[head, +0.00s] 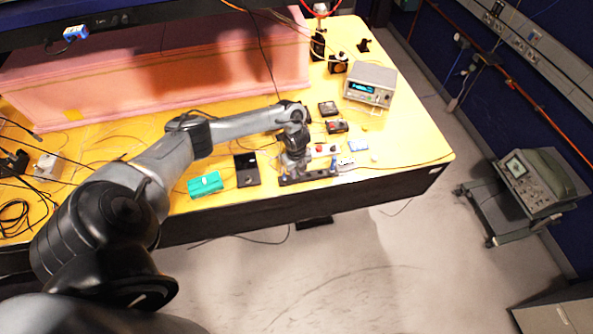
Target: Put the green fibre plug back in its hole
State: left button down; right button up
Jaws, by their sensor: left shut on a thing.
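My left gripper (291,176) reaches over the front edge of the yellow bench, at a dark low bar (318,175) with small fittings on it. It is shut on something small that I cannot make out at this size. I cannot pick out the green fibre plug or its hole; the gripper and wrist cover part of the bar. My right gripper is not in view.
A green box (205,185) and a black box (247,170) lie left of the gripper. Small black boxes (328,108) and a grey instrument (370,84) stand behind. A pink foam enclosure (150,75) fills the back. Thin cables cross the bench.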

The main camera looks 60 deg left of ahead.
pick_arm(q)
jog(key=shift+f, duration=0.2)
jog(key=c, duration=0.9)
grip_release()
jog(key=shift+c, duration=0.2)
jog(key=shift+r, duration=0.1)
notch_tip(320, 180, up, 10)
jog(key=shift+f+p, duration=0.2)
jog(key=shift+p, duration=0.35)
jog(key=shift+r, duration=0.55)
jog(key=shift+f, duration=0.1)
